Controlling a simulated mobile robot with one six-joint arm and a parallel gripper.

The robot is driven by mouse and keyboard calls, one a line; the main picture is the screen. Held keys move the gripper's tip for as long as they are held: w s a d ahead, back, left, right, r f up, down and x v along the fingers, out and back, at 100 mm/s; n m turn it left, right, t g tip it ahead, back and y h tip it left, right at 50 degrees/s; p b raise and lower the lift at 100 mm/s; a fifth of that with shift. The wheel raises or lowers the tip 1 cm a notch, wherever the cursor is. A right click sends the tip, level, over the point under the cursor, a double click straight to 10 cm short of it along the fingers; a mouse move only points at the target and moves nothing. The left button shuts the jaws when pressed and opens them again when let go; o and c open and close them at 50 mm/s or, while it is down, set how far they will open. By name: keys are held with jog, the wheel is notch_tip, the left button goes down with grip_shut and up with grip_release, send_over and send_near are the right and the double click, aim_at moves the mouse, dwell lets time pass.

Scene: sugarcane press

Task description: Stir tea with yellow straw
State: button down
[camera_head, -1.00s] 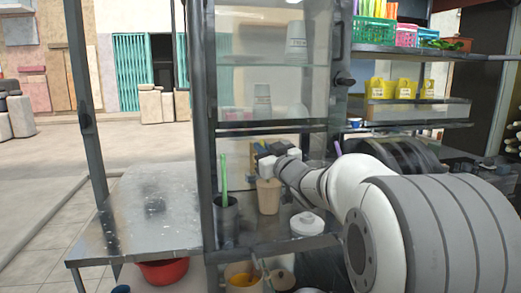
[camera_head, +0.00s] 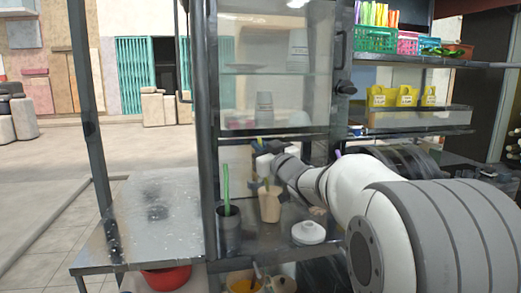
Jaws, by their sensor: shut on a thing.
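A beige cup (camera_head: 270,207) stands upright on the metal counter inside the glass-fronted stall. The tea inside it cannot be made out. My gripper (camera_head: 264,165) is just above the cup's rim, shut on a thin, blurred yellowish straw (camera_head: 266,184) that reaches down to the cup's mouth. How deep the straw goes is hidden by the cup wall. The gripper's fingers are small and partly hidden by my wrist.
A dark cup (camera_head: 228,235) with a green straw stands left of the beige cup. A glass panel (camera_head: 272,65) and dark posts stand close around. The left metal table (camera_head: 150,215) is clear.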

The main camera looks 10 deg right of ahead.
notch_tip(320, 180, up, 10)
jog(key=a+p, duration=0.1)
jog(key=p, duration=0.5)
jog(key=shift+a+f+p, duration=0.25)
jog(key=shift+p, duration=0.05)
jog(key=shift+r, duration=0.1)
dwell(0.5)
notch_tip(320, 180, up, 5)
jog(key=p, duration=0.4)
dwell(0.8)
